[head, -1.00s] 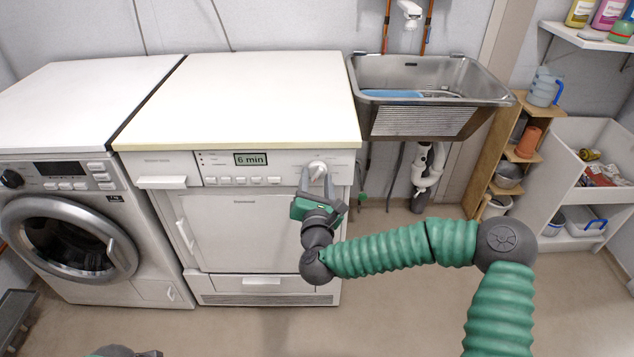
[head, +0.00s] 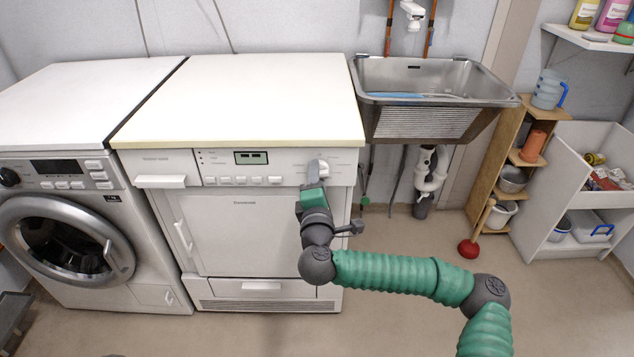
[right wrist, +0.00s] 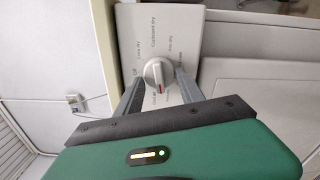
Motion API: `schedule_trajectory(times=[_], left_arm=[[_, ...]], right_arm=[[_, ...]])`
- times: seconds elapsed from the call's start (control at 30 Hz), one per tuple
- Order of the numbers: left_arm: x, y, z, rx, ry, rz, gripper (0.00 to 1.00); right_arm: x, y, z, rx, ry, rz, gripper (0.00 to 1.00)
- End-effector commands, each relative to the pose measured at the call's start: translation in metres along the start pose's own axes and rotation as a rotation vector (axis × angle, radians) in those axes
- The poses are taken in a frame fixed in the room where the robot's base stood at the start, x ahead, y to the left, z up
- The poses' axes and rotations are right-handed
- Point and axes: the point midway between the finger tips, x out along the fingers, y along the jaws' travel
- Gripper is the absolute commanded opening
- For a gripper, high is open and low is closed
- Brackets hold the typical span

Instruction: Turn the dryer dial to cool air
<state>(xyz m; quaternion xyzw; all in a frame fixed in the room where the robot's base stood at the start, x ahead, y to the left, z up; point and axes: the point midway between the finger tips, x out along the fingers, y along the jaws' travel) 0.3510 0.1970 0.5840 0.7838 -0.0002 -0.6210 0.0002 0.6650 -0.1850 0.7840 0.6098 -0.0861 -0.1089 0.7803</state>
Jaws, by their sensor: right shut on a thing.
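The dryer (head: 245,235) is the white machine in the middle of the head view. Its round white dial (head: 320,167) is at the right of the control panel and also shows in the right wrist view (right wrist: 158,70). My right gripper (head: 315,175) is shut on the dial, with one finger on each side of it and its body rolled. In the right wrist view the dial's red mark points down toward the gripper body. Small labels ring the dial; those near the red mark are too small to read surely. My left gripper is not in view.
The dryer's display (head: 251,158) shows no minutes text. A washing machine (head: 70,235) stands at the left. A metal sink (head: 435,85) hangs at the right, with a wooden shelf (head: 490,180) and a red plunger (head: 468,249) beyond. The floor in front is clear.

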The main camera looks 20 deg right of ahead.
Motion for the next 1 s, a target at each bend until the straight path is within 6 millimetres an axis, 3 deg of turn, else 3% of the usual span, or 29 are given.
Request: schedule_trajectory(times=[0.03,0.5,1.0], left_arm=[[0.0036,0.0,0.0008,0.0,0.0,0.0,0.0],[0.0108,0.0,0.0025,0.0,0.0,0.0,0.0],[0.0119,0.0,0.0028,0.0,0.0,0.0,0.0]], right_arm=[[-0.0002,-0.0077,-0.0027,0.043,0.004,-0.014,0.05],[0.0001,-0.0053,-0.0021,0.359,0.0,-0.015,0.05],[0.0009,-0.005,-0.0009,0.433,-0.003,-0.016,0.05]])
